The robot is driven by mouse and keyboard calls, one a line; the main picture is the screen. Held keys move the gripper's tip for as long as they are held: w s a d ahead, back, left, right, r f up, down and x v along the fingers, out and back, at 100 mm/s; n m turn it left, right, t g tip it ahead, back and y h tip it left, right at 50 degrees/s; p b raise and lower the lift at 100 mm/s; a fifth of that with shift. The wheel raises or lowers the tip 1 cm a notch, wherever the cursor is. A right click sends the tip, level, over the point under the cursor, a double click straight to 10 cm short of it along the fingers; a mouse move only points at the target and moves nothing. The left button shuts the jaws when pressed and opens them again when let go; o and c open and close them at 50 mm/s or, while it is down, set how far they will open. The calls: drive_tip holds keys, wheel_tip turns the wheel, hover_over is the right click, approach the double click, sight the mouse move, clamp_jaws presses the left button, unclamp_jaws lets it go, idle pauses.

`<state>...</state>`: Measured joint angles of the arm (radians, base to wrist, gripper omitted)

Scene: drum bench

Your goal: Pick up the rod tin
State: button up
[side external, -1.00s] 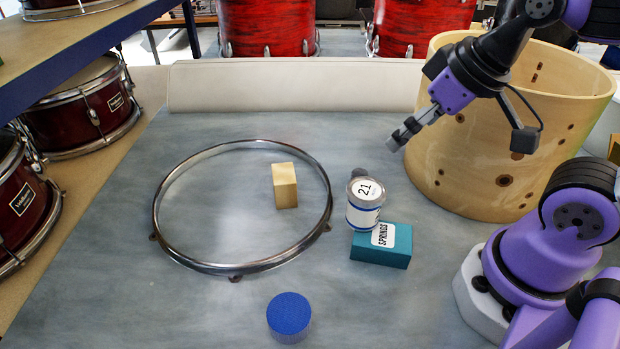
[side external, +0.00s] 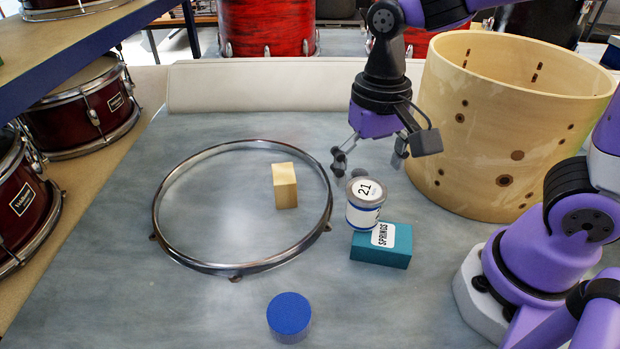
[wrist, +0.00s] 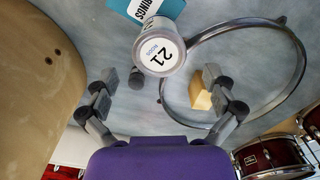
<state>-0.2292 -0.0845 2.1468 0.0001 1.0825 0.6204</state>
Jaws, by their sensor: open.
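The rod tin (side external: 363,207) is a white and blue can with a grey lid labelled "21", beside the teal springs box (side external: 380,247). In the wrist view the tin (wrist: 159,50) reads "21 RODS" and lies ahead of the fingers, between their lines. My gripper (side external: 369,160) is open and empty, pointing down just behind the tin in the side view. Its two fingers also show spread apart in the wrist view (wrist: 160,90). A small dark knob-like object (wrist: 136,79) sits on the bench beside the tin, between the fingers in that view.
A metal hoop (side external: 160,195) lies on the left, with a wooden block (side external: 285,186) inside it. A blue round tin (side external: 289,316) stands at the front. A large wooden drum shell (side external: 560,125) stands right of my gripper. The front left bench is clear.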

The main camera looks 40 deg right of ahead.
sight(364, 206)
wheel_tip(364, 206, down, 8)
drive_tip(key=shift+r, duration=0.1)
idle(0.4)
